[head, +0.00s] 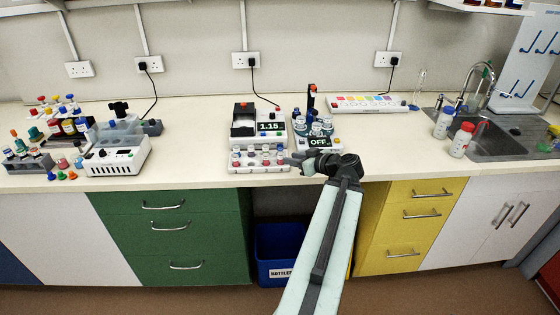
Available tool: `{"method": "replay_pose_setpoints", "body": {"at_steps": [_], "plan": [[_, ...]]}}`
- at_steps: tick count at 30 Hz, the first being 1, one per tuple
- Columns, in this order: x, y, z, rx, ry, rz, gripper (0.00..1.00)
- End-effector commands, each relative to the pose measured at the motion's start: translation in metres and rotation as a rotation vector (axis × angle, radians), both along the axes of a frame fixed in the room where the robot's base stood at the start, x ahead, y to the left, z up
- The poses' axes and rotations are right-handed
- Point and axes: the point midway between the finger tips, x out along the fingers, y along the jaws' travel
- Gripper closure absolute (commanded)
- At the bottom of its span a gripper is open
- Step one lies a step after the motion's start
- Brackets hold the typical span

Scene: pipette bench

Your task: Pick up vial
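Several small vials with coloured caps (265,158) stand in a white rack (259,169) near the front edge of the bench, left of my arm. Which vial is meant cannot be told. My gripper (293,162) is at the rack's right end, pointing left, close to the rightmost vials. Whether it touches a vial is too small to tell. The gap between its fingers is not clear, and I see no vial clearly held in it.
A device reading 1.15 (269,127) stands behind the rack. A device reading OFF (318,142), with vials on top, is just behind my gripper. Bottles (461,140) stand by the sink (490,146) at right. Bare bench (195,160) lies left of the rack.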

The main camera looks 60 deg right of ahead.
Motion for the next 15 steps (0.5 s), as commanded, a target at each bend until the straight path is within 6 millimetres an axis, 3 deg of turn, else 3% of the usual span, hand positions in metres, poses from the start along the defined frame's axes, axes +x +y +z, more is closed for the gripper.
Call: {"method": "replay_pose_setpoints", "body": {"at_steps": [4,10,15], "plan": [[0.014,-0.006,-0.01,0.0,0.002,-0.003,0.72],[0.02,-0.01,-0.013,0.001,0.002,-0.009,0.72],[0.044,-0.016,-0.026,0.002,0.001,-0.008,0.72]]}}
